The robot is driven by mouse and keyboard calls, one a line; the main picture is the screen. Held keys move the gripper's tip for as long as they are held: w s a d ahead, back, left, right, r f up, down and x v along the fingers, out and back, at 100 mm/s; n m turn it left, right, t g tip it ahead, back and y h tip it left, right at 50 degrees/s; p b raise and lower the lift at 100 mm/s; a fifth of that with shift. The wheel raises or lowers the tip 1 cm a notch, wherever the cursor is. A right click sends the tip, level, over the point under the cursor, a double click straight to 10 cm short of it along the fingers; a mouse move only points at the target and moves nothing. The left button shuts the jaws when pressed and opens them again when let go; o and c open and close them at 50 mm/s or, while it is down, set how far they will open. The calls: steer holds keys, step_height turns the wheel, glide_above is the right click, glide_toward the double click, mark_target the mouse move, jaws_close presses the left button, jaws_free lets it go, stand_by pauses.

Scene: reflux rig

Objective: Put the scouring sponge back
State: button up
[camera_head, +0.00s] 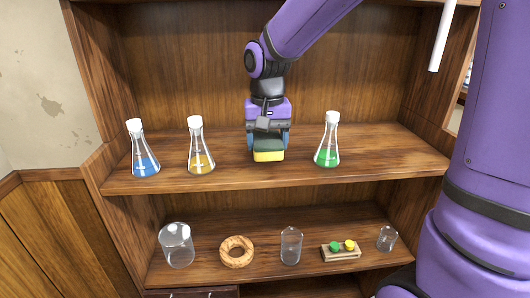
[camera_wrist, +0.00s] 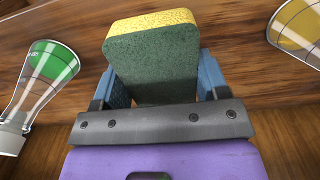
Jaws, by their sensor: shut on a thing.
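The scouring sponge (camera_head: 268,155) has a yellow side and a dark green side. My gripper (camera_head: 268,143) is shut on it, pointing down at the upper shelf. In the wrist view the sponge (camera_wrist: 155,60) sits between the two blue fingers of my gripper (camera_wrist: 155,88), its green face towards the camera and its yellow edge at the top. In the head view it is at or just above the upper shelf (camera_head: 240,180), between the yellow flask and the green flask. I cannot tell whether it touches the shelf.
A blue flask (camera_head: 145,160) and a yellow flask (camera_head: 201,155) stand left of my gripper; a green flask (camera_head: 328,148) stands right. The lower shelf holds a glass jar (camera_head: 177,245), a wooden ring (camera_head: 237,252), a glass bottle (camera_head: 291,247), a wooden block (camera_head: 341,254) and a small beaker (camera_head: 387,239).

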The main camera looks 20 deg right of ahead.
steer(key=shift+w+f, duration=0.3)
steer(key=shift+w, duration=0.15)
steer(key=shift+f, duration=1.5)
steer(key=shift+f, duration=0.15)
steer(key=o, duration=0.8)
